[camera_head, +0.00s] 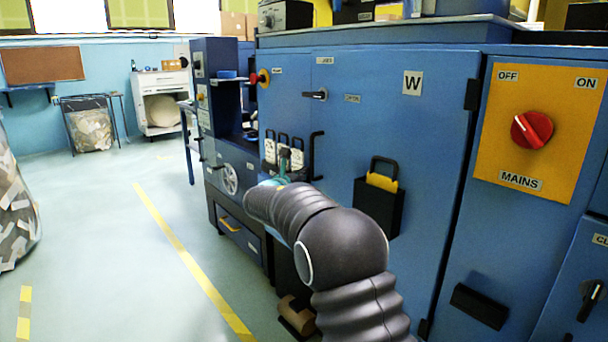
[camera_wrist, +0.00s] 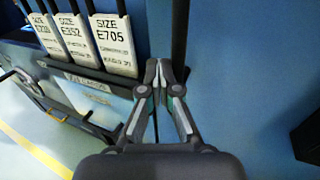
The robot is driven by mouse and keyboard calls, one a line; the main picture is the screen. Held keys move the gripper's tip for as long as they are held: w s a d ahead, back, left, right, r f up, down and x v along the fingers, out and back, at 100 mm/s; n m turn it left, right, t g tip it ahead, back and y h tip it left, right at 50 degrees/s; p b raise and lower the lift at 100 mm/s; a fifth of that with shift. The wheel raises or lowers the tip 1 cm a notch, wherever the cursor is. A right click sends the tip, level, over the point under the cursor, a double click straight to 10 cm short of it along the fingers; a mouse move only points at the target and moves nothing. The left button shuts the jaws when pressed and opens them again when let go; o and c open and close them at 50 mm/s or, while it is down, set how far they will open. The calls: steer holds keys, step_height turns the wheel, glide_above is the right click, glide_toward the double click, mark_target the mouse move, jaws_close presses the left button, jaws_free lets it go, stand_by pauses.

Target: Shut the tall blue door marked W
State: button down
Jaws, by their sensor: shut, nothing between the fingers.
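The tall blue door marked W (camera_head: 430,140) has its W label at upper right, a hinge on its right edge and a black lever handle (camera_head: 315,95) at upper left. A black upright pull bar (camera_head: 316,155) is at its left side. The door looks nearly in line with the cabinet front; whether a gap is left I cannot tell. My gripper (camera_head: 285,155) is at the left of the pull bar. In the wrist view, my gripper (camera_wrist: 160,68) is shut and empty, its tips beside a dark upright strip (camera_wrist: 181,35) in front of blue panels. Contact is unclear.
White size plates (camera_wrist: 108,45) hang in a black rack left of my fingers. A black pocket (camera_head: 378,205) sticks out from the door. The yellow mains panel (camera_head: 540,130) is at the right. Open floor (camera_head: 110,220) with a yellow line lies at the left.

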steer(key=s+a, duration=0.6)
steer(key=a, duration=0.6)
step_height(320, 180, down, 10)
steer(key=s+m+g, duration=0.3)
steer(key=m, duration=0.2)
steer(key=s+d+f+m+g+y, duration=0.25)
steer(key=s+d+m, duration=0.3)
steer(key=s, duration=0.45)
steer(key=s+d+f+m+g+y, duration=0.1)
steer(key=s+d+m+g, duration=0.4)
steer(key=s, duration=0.4)
steer(key=s+d+f+m+g+y, duration=0.1)
steer(key=s+d+m+g+y, duration=0.1)
steer(key=s+d+m, duration=0.6)
steer(key=s+d+r+m+t+y, duration=0.1)
steer(key=s+d+r+m, duration=0.1)
steer(key=s, duration=0.8)
steer(key=s+d+r+m+t+y, duration=0.1)
steer(key=s+m, duration=0.3)
steer(key=s, duration=0.6)
steer(key=shift+s+d+r+t+y, duration=0.35)
steer(key=shift+d+r+y, duration=0.25)
steer(key=shift+r, duration=0.25)
steer(key=shift+a, duration=0.1)
